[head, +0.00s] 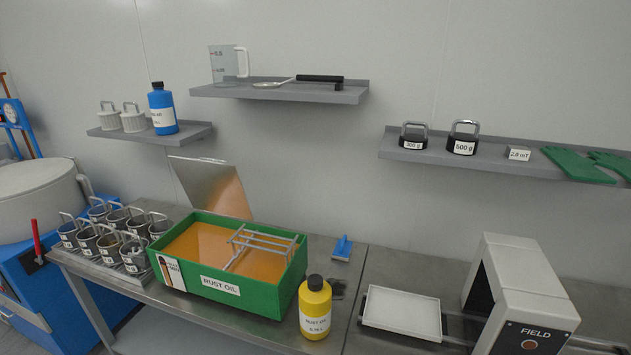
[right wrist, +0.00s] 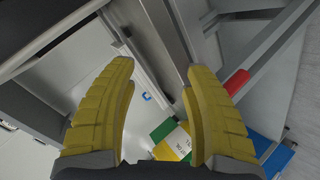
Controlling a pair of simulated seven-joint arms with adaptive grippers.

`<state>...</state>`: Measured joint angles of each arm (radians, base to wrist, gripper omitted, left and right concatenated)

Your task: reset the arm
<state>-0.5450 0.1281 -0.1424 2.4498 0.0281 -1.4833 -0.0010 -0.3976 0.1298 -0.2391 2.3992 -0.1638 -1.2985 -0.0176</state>
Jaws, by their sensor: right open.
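My right gripper (right wrist: 160,80) shows in the right wrist view with its two yellow ribbed fingers spread apart. Nothing is between the fingertips. Beyond the fingers are grey metal bars and panels, with no object touching the fingers. Neither arm nor gripper appears in the head view, so my left gripper is not seen.
A green rust oil tub (head: 238,299) with orange liquid and a rack stands on the bench, beside a yellow bottle (head: 315,308). Several handled cups (head: 108,248) stand left. A white tray (head: 402,312) and FIELD unit (head: 520,290) are right. Shelves (head: 280,92) line the wall.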

